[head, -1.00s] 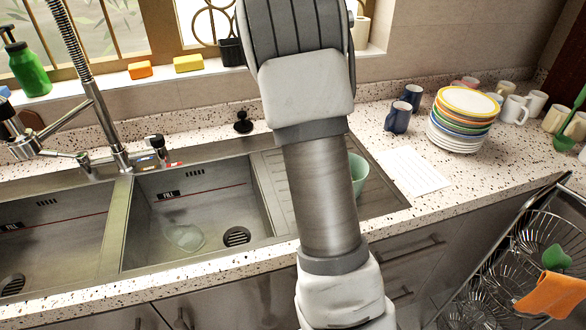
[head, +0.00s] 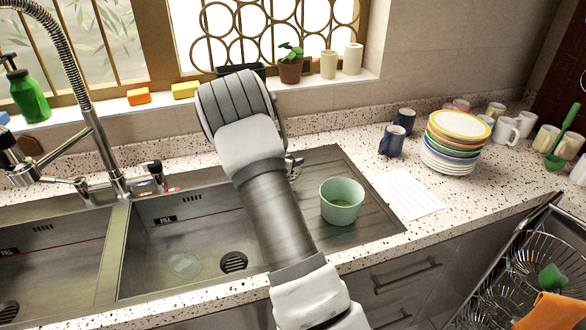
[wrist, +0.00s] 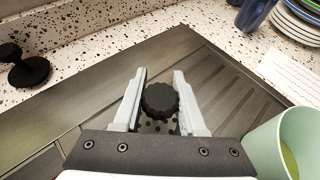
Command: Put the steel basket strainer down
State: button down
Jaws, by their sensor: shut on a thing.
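The steel basket strainer (wrist: 158,126) shows in the wrist view as a black round knob above a small perforated steel part. My gripper (wrist: 158,88) is shut on it, with the knob between the two grey fingers. The strainer is over the ribbed steel drainboard (wrist: 215,80); I cannot tell whether it touches it. In the head view my arm hides the strainer and most of the gripper; a bit of the gripper (head: 293,166) shows over the drainboard, left of the green cup.
A pale green cup (head: 342,200) stands on the drainboard, close to my gripper's right. A black stopper (wrist: 29,70) stands on the counter at the left. The sink basin (head: 180,240) lies left. Stacked plates (head: 455,140) and a white paper (head: 405,194) are right.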

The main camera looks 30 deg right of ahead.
jog(key=shift+f, duration=1.85)
jog(key=shift+f, duration=0.25)
jog(key=shift+c, duration=2.3)
grip_release()
jog(key=shift+r, duration=0.1)
